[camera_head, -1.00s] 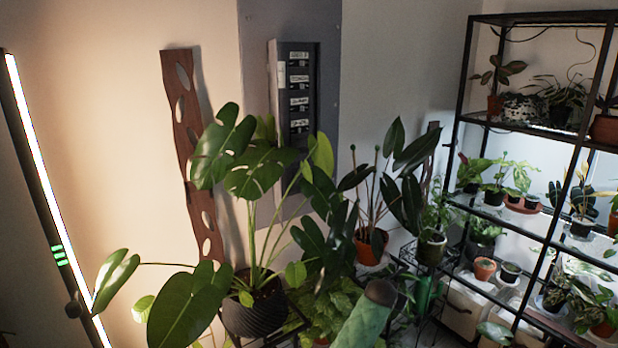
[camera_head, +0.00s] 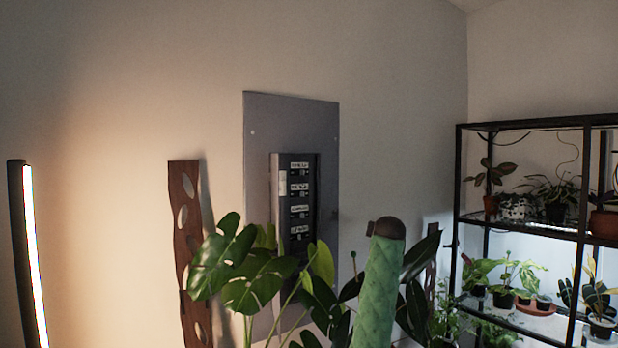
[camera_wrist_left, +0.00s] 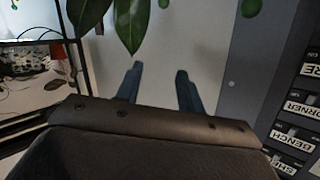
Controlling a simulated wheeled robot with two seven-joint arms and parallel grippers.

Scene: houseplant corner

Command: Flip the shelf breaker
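The breaker box (camera_head: 311,178) is a dark column of labelled breakers on a grey wall panel (camera_head: 290,117). Its labels are too small to read in the head view, and leaves cover its lower end. In the left wrist view the labels run down the right edge. A label beginning "SHE" (camera_wrist_left: 289,165) is partly cut off at the lower right, below "BENCH" and "CORNER". My left gripper (camera_wrist_left: 158,72) is open and empty, with its two bluish fingers apart and to the side of the panel. No breaker touches it. My right gripper is not in view.
A monstera (camera_head: 258,283) rises before the panel's lower part. A leaf (camera_wrist_left: 131,20) hangs close to my left fingers. A green quilted shape (camera_head: 378,290), apparently my arm, stands right of the panel. A plant shelf (camera_head: 522,229) is at right; a lit lamp (camera_head: 33,260) is at left.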

